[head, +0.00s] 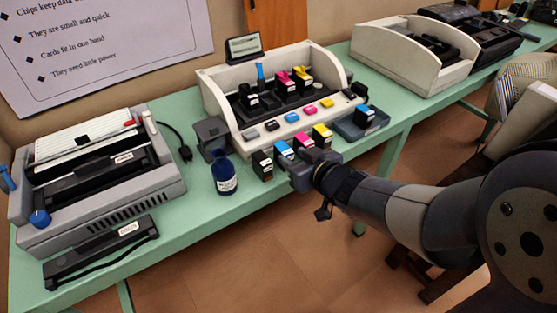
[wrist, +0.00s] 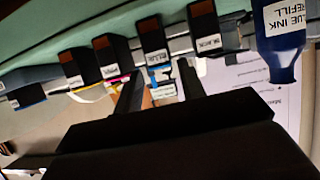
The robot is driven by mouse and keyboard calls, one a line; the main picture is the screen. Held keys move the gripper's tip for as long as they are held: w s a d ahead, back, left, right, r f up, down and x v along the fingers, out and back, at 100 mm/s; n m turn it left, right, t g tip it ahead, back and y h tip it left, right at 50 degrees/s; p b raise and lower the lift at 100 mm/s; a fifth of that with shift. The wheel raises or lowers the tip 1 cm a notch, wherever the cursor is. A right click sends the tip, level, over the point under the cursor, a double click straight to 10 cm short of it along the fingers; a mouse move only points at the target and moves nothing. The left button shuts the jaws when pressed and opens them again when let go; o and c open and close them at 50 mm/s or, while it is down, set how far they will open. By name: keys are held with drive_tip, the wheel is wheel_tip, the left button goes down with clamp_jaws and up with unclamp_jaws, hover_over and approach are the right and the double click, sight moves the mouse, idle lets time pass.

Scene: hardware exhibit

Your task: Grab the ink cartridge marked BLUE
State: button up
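The cartridge marked BLUE (wrist: 152,42), a black block with a white label, shows in the wrist view between and just beyond my gripper's two fingers. In the head view I take it to be the cyan-topped cartridge (head: 284,149) in the front row. My gripper (head: 304,170) is at the table's front edge, close to that row; its fingers (wrist: 158,84) are apart with a gap around the cartridge's line. I cannot tell whether they touch it. Black (head: 262,166), magenta (head: 302,143) and yellow (head: 322,135) cartridges stand beside it.
A blue ink refill bottle (head: 224,174) stands left of the row. A grey tray (head: 349,128) at right holds another blue-topped cartridge (head: 364,116). The white printer exhibit (head: 222,82) stands behind. A binding machine (head: 150,190) sits at left. Open floor lies in front.

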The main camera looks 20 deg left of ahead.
sight(289, 155)
drive_tip(key=b+x, duration=0.1)
drive_tip(key=x, duration=0.4)
drive_tip(key=shift+f+b, duration=0.25)
drive_tip(key=shift+b, duration=0.05)
drive_tip(key=shift+w+a, duration=0.15)
drive_tip(key=shift+a, duration=0.1)
drive_tip(key=c, duration=0.7)
